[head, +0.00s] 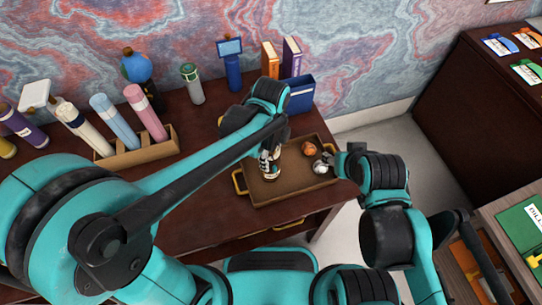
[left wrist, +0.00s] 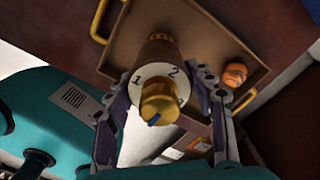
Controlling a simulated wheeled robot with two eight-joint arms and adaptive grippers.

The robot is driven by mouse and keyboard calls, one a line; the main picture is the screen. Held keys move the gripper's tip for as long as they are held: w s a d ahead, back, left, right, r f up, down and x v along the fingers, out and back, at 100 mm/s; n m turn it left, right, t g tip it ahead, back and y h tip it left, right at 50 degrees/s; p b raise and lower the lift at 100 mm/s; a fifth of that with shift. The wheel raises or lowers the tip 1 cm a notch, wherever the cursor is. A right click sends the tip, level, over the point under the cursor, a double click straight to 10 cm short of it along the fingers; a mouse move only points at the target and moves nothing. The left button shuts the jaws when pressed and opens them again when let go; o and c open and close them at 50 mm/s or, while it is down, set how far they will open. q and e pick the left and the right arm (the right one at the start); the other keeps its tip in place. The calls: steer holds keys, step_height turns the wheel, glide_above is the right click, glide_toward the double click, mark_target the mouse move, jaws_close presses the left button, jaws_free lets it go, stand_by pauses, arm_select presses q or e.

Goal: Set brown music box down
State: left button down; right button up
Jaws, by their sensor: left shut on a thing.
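My left gripper (head: 268,168) is over the left half of the brown tray (head: 285,192). In the left wrist view its fingers (left wrist: 160,100) are shut on a brown cylinder with a white numbered dial and a gold knob with a blue tip, which I take as the brown music box (left wrist: 160,52). The tray (left wrist: 205,20) lies behind it in that view; I cannot tell if the box touches it. In the head view the gripper mostly hides the box. My right gripper (head: 335,162) is at the tray's right edge; its finger state is unclear.
An orange-brown round object (head: 309,148) lies in the tray, also in the left wrist view (left wrist: 235,73). A silvery round item (head: 320,167) is beside my right gripper.

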arm_select(q)
steer(key=shift+f, duration=0.15)
steer(key=c, duration=0.6)
jaws_free()
